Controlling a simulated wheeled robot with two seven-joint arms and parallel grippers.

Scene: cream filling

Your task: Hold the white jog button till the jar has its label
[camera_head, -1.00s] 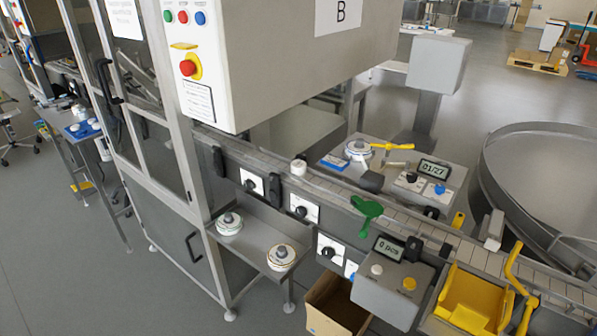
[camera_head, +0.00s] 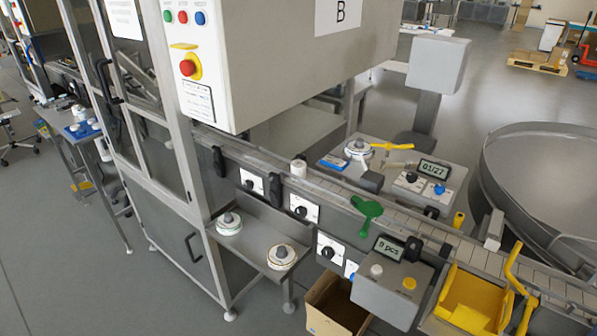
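A white button (camera_head: 376,270), likely the jog button, sits on the grey control box (camera_head: 385,300) at the front of the conveyor, left of a yellow button (camera_head: 409,283). A small white jar (camera_head: 298,167) stands upright on the conveyor, left of the middle. It is too small to tell whether it bears a label. A roll (camera_head: 358,149) sits on the grey unit behind the conveyor, beside a yellow lever (camera_head: 393,146). Neither of my grippers is in view.
The control box display (camera_head: 388,247) seems to read 0 pcs; the rear one (camera_head: 434,170) reads 01/27. A green handle (camera_head: 367,210) and yellow chute (camera_head: 468,300) stand along the conveyor. A cardboard box (camera_head: 335,305) is below. Floor at left front is clear.

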